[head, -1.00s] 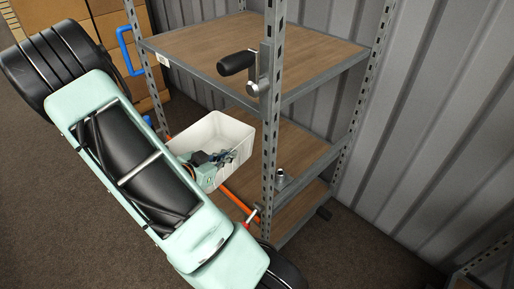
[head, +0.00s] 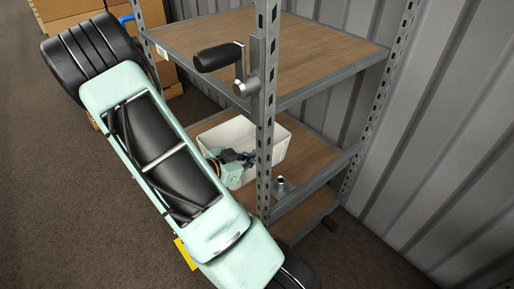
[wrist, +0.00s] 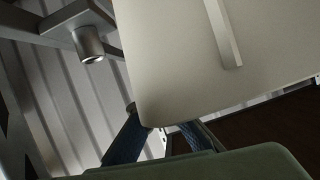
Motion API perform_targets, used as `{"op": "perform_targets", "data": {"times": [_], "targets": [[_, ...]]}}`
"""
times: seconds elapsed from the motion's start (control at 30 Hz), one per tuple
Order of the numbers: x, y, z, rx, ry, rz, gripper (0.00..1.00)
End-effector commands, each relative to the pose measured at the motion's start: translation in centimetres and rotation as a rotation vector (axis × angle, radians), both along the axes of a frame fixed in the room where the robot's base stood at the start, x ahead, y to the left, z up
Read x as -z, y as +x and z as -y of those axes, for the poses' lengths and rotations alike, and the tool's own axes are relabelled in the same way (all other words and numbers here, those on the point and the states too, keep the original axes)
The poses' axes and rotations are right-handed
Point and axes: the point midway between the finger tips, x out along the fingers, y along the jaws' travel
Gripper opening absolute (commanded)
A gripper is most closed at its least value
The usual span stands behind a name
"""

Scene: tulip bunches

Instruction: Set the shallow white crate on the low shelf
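The shallow white crate (head: 276,140) is at the height of the rack's middle board (head: 318,158), behind the front post. It overlaps that board in the head view; I cannot tell whether it touches it. My gripper (head: 238,158) has its dark fingers at the crate's near side and is shut on its wall. In the wrist view the crate's pale wall (wrist: 175,60) fills the middle, with my fingers (wrist: 165,138) at its lower edge. The lowest board (head: 308,212) shows below.
A metal post (head: 265,130) with a black-handled crank (head: 218,57) stands in front of the crate. The top board (head: 280,45) is bare. A small metal cylinder (head: 281,186) is at the rack's front edge. Cardboard boxes (head: 75,12) stand behind left; a corrugated wall (head: 450,130) is at right.

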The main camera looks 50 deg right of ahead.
Motion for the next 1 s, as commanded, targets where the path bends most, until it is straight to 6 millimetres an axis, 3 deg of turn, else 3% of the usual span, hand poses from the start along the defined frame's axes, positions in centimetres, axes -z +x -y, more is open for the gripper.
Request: {"op": "perform_targets", "data": {"times": [0.43,0.6,1.0], "targets": [[4.6,8.8,3.2,0.002,-0.002,0.006,0.0],[7.8,11.0,4.0,0.001,-0.003,0.002,0.0],[10.7,13.0,4.6,0.001,-0.002,0.001,0.0]]}}
